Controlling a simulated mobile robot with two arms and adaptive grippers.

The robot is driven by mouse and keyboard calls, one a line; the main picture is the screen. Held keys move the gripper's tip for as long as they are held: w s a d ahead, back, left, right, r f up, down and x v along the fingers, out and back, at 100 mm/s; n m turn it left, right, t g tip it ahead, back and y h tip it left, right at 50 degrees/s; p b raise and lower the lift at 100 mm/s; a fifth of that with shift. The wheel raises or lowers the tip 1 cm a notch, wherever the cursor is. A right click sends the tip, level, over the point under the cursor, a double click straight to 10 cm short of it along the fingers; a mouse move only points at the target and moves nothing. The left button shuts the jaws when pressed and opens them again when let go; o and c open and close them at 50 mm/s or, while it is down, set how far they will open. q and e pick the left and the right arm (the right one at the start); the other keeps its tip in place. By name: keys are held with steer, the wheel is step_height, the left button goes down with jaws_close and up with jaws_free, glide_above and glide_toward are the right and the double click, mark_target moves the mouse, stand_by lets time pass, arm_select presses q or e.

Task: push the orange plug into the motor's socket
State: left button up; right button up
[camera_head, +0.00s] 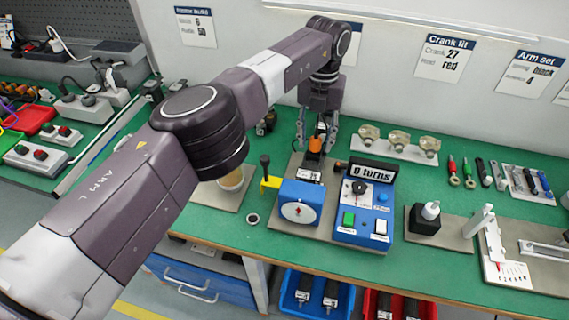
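An orange plug (315,145) stands on the back part of a beige board, above a small white label. My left gripper (317,146) reaches down over it from behind my arm. Its fingers are apart, one on each side of the plug, and I see no clear contact. A blue box with a white round dial (299,211), which may be the motor, stands in front of the plug. Its socket cannot be made out. A blue control box (364,215) with a "0 turns" display stands to its right. My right gripper is not in view.
A yellow part with a black-knobbed handle (270,181) stands left of the dial box. A black block with a white top (427,218) is on the right. Several pale fittings (399,141) sit on a strip at the back. Green bench (455,265) is bare near the front right.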

arm_select(q)
steer(key=shift+r, duration=0.1)
steer(key=shift+r+p, duration=1.45)
steer(key=shift+r, duration=0.95)
steer(key=o, duration=0.6)
steer(key=shift+c, duration=0.2)
